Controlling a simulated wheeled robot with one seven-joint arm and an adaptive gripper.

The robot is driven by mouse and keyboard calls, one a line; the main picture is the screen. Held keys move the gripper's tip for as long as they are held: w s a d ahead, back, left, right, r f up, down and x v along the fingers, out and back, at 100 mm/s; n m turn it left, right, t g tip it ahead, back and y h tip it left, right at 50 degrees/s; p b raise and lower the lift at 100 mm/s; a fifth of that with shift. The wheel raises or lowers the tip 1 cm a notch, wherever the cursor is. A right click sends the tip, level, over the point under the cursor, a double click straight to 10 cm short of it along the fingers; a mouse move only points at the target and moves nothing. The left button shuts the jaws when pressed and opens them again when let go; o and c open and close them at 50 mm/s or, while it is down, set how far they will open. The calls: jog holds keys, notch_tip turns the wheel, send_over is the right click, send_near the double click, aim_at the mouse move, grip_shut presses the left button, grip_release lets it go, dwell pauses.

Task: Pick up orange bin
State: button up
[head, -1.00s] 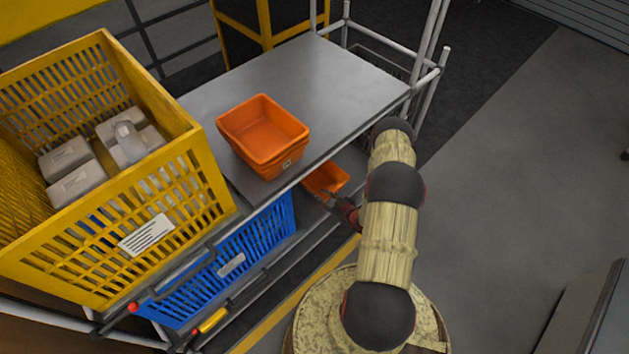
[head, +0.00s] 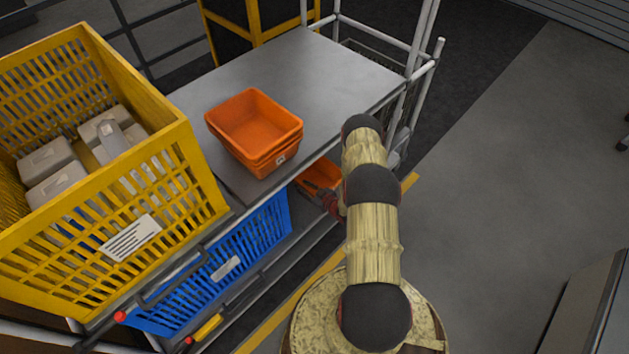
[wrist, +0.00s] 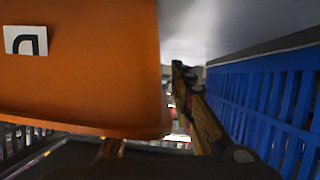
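An orange bin (head: 318,173) sits on the lower shelf, partly hidden under the upper shelf and by my arm. Its wall with a white label (wrist: 25,40) appears to fill the left of the wrist view (wrist: 90,60). My gripper (head: 326,196) is at the front of the lower bin. In the wrist view the fingers (wrist: 148,108) stand apart; the left one is mostly hidden by the bin. I cannot tell whether either finger touches it.
A blue crate (head: 262,240) stands beside the lower bin, close to my right finger in the wrist view (wrist: 275,95). The upper shelf (head: 320,75) is just above. A yellow crate (head: 180,185) with grey items stands left. Open floor lies right.

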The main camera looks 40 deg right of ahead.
grip_shut()
dwell(0.7)
